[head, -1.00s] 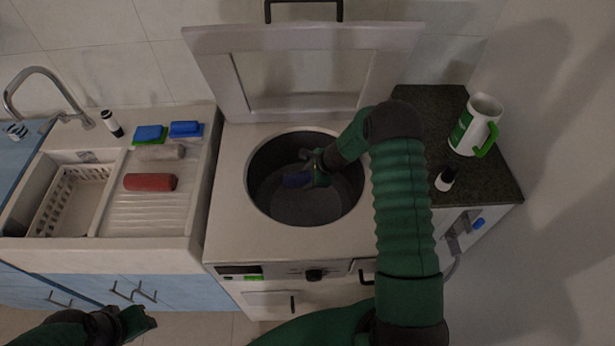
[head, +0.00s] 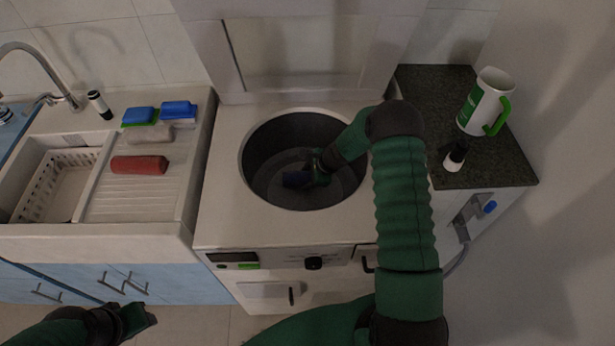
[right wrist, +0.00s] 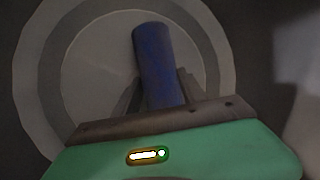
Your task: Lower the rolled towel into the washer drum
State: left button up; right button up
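The blue rolled towel (head: 297,179) is inside the open top-loading washer drum (head: 268,145), below the rim. In the right wrist view the towel (right wrist: 156,60) stands between the two fingers and points away toward the round drum floor (right wrist: 95,65). My right gripper (head: 314,176) reaches down through the opening and is shut on the towel. I cannot tell whether the towel touches the floor. My left gripper (head: 146,316) is low at the left, away from the washer, in front of the blue cabinet; its fingers are too dark to read.
The washer lid (head: 300,55) stands raised behind the opening. On the left sink counter lie a red roll (head: 139,165), a grey roll (head: 150,134) and blue sponges (head: 178,109). A white and green jug (head: 484,101) stands on the dark right counter, near a small bottle (head: 456,156).

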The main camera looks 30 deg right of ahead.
jog(key=o, duration=0.5)
jog(key=shift+c, duration=0.2)
jog(key=p+v, duration=0.1)
jog(key=v, duration=1.5)
jog(key=shift+s+r+p, duration=0.2)
jog(key=shift+r+p, duration=0.1)
jog(key=shift+d, duration=0.1)
